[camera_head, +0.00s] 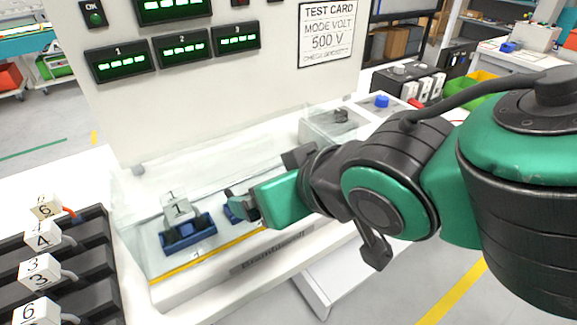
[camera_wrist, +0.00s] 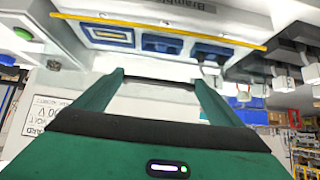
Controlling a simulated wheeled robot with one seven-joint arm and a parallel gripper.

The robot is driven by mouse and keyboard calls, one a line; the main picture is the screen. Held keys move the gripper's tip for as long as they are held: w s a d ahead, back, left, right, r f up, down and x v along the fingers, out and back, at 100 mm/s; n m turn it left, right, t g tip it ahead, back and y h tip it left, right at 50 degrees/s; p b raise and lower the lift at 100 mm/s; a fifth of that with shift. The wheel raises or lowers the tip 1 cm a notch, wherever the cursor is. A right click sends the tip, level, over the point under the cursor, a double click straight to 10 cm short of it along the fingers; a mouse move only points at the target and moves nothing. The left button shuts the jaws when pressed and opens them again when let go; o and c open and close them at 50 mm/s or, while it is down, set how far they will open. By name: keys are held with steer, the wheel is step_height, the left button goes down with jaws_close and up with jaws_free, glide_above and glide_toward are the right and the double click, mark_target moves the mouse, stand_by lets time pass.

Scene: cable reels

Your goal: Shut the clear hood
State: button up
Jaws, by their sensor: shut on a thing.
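The clear hood (camera_head: 140,215) is a see-through box on the front of the white test bench, around the blue sockets. Its clear walls are faint, and I cannot tell whether its front edge touches the bench. My gripper (camera_head: 240,206) is at the front of the hood, right of the block marked 1. In the wrist view, my gripper (camera_wrist: 158,80) has its green fingers on either side of a dark bar (camera_wrist: 155,84), which looks like the hood's handle. The bar's full shape and its joint to the hood are hidden.
A blue socket (camera_head: 187,236) holds the block marked 1 (camera_head: 177,207). A yellow strip (camera_head: 205,258) runs along the bench front. A dark rack (camera_head: 95,262) with several numbered blocks stands at left. The display panel (camera_head: 225,80) rises behind. Open floor lies at lower right.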

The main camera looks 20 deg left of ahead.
steer(key=shift+w+d, duration=0.25)
steer(key=shift+w, duration=0.05)
steer(key=o, duration=1.3)
steer(key=shift+s+a, duration=0.1)
steer(key=shift+r, duration=0.1)
steer(key=v, duration=1)
steer(key=shift+s+d+r, duration=0.1)
steer(key=shift+d+r, duration=0.05)
steer(key=shift+d, duration=0.1)
